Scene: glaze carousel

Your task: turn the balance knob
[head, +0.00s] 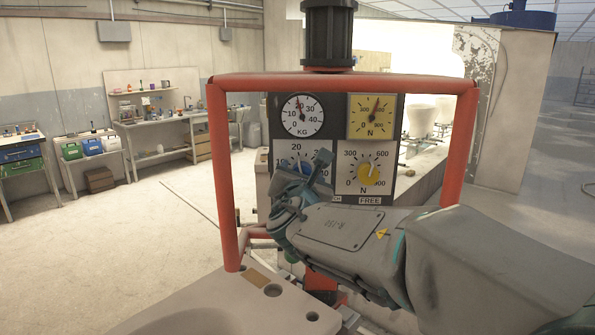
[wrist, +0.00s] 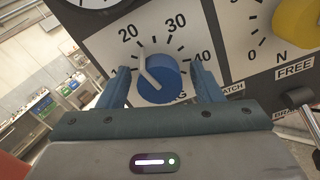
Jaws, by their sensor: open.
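A blue knob (wrist: 158,78) with a white pointer sits on a white dial marked 20, 30 and 40 on the upright panel. Its pointer leans up and left, close to the 20. My gripper (wrist: 160,84) is open, with one finger on each side of the knob. I cannot tell whether the fingers touch it. In the head view my gripper (head: 313,173) covers much of this dial, and the blue knob (head: 307,169) shows only in part. A yellow knob (head: 370,174) on the N dial is to the right; it also shows in the wrist view (wrist: 298,22).
A round KG gauge (head: 302,115) and a yellow N gauge (head: 370,116) are above the dials. A red tube frame (head: 228,180) surrounds the panel. A dark lever (wrist: 300,97) stands out below the FREE label. Workbenches are far left, beyond open floor.

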